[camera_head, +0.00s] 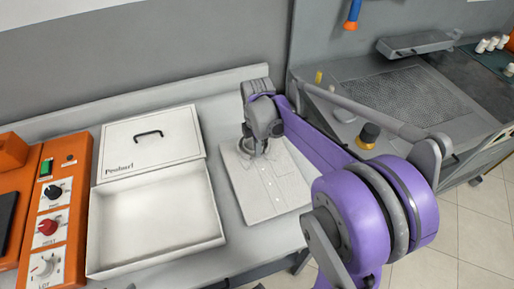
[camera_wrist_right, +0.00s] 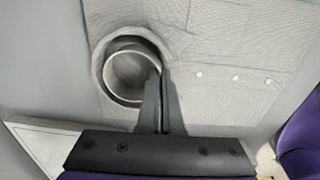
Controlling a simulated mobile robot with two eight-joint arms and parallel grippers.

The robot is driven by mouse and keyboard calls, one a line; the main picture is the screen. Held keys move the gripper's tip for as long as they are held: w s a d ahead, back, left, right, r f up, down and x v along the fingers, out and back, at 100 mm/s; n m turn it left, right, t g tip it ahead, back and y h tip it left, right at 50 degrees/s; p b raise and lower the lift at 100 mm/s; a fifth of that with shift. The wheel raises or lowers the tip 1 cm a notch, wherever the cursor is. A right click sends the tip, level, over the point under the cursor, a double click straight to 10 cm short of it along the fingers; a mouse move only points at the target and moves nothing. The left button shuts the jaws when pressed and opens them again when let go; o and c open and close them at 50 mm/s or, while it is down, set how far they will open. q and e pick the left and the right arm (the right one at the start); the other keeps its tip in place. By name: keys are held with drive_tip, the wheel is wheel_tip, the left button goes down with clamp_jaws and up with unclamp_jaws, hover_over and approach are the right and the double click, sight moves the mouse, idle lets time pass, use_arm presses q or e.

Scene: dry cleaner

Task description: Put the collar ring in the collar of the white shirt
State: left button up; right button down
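The white shirt (camera_head: 278,190) lies folded flat on the grey counter, buttons up. In the right wrist view the shirt (camera_wrist_right: 230,45) shows its round collar opening (camera_wrist_right: 101,50) and a row of buttons. The pale collar ring (camera_wrist_right: 113,72) is within the collar opening, with its rim showing. My right gripper (camera_wrist_right: 160,80) is at the ring's side, its two fingers close together and pinching the ring's wall. In the head view my right gripper (camera_head: 259,148) is over the collar end and hides most of the ring. My left gripper is not in view.
An open white box (camera_head: 205,237) with its lid (camera_head: 180,130) behind it is left of the shirt. An orange control panel (camera_head: 77,225) is at far left. A pressing machine (camera_head: 390,95) stands at right. A wall strip (camera_head: 150,97) runs behind the counter.

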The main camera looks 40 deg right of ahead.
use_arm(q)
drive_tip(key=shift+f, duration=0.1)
use_arm(e)
drive_tip(key=shift+f, duration=0.1)
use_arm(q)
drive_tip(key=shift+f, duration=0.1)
use_arm(e)
drive_tip(key=c, duration=1.5)
unclamp_jaws()
drive_tip(key=shift+f, duration=0.1)
drive_tip(key=shift+c, duration=0.2)
drive_tip(key=o, duration=0.5)
drive_tip(key=shift+c, duration=0.2)
